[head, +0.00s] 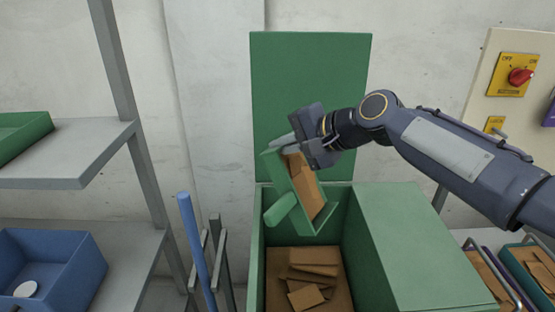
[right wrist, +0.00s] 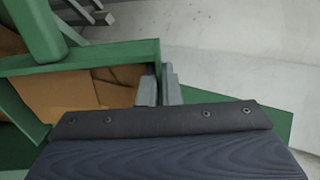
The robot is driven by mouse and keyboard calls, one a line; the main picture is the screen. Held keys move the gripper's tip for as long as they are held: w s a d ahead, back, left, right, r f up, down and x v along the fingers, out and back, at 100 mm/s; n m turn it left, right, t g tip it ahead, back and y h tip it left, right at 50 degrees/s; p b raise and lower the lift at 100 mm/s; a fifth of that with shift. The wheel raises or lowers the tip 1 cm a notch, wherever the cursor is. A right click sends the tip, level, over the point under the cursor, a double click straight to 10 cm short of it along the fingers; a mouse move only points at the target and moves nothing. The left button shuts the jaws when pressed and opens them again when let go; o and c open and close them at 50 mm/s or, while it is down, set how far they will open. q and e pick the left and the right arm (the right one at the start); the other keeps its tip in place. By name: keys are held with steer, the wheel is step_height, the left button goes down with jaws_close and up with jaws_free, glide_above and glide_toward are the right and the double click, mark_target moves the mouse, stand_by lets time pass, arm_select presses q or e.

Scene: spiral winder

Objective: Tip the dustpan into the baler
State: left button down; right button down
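The green dustpan (head: 273,170) hangs steeply tilted above the open green baler (head: 415,250), with its round handle (head: 281,207) toward the lower left. Brown cardboard (head: 306,190) lies in the dustpan; cardboard (right wrist: 75,92) also shows inside it in the right wrist view. My right gripper (head: 292,140) is at the dustpan's upper edge. In the right wrist view its grey fingers (right wrist: 158,88) close on either side of the green dustpan wall (right wrist: 100,56). Several cardboard pieces (head: 313,270) lie inside the baler. My left gripper is out of view.
The baler's green lid (head: 311,95) stands upright behind. Left are a grey shelf (head: 90,165), a blue bin (head: 50,262) and a blue pole (head: 193,240). Right are a wall panel with a red switch (head: 520,76) and containers of cardboard (head: 530,270).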

steer(key=s+d+r+t+y+b, duration=0.2)
steer(key=s+d+y+b, duration=0.1)
steer(key=b, duration=0.9)
steer(key=v, duration=0.2)
steer(key=shift+d+b, duration=0.35)
steer(key=shift+d, duration=0.1)
steer(key=shift+w+r, duration=0.1)
steer(key=shift+r, duration=0.05)
stand_by(2.2)
